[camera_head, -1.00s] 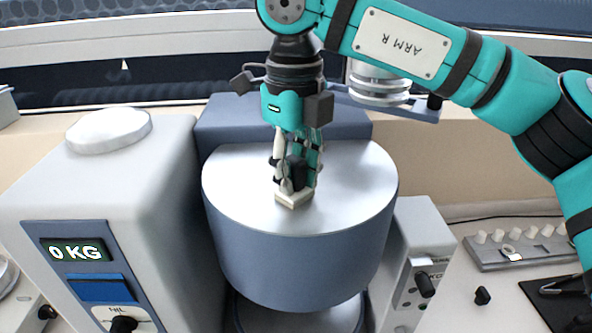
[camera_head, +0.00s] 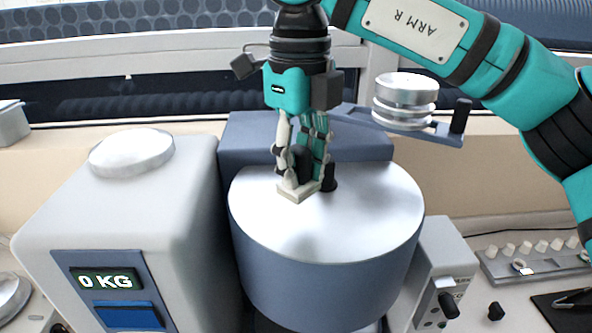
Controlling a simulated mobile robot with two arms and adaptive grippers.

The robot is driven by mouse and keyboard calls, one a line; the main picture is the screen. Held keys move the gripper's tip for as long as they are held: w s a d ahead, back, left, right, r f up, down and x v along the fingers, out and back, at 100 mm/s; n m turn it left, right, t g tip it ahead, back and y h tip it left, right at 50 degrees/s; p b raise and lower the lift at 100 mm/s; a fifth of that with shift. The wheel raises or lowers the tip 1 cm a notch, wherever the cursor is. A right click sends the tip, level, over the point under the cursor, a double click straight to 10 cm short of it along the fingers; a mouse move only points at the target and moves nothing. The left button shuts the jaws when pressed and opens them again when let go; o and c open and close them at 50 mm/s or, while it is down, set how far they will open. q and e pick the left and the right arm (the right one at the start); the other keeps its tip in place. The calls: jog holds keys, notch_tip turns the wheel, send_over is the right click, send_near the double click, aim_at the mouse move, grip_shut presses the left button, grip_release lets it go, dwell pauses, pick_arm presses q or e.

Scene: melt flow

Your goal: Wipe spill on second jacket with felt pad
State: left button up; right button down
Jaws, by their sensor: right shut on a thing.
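The jacket is a large blue-grey cylinder with a bright silver top (camera_head: 350,225), in the middle of the head view. My right gripper (camera_head: 304,178) points down over the back left part of this top. It is shut on a small cream felt pad (camera_head: 298,191), which is at the top's surface and looks to be touching it. No spill can be made out on the visible part of the top; the area under the pad and fingers is hidden. My left gripper is out of view.
A pale housing with a "0 KG" display (camera_head: 108,280) stands close on the left. A grey control box (camera_head: 447,270) with a black knob is at the right. Stacked silver weights (camera_head: 404,100) sit on an arm behind. A rack of pale pegs (camera_head: 530,262) lies far right.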

jog(key=shift+w+a+r, duration=0.1)
jog(key=shift+a+r, duration=0.05)
jog(key=shift+r, duration=0.4)
jog(key=shift+a+r, duration=0.15)
jog(key=shift+r, duration=0.4)
jog(key=shift+d, duration=0.15)
jog(key=shift+d, duration=0.1)
jog(key=shift+s+f, duration=0.15)
jog(key=shift+s, duration=0.05)
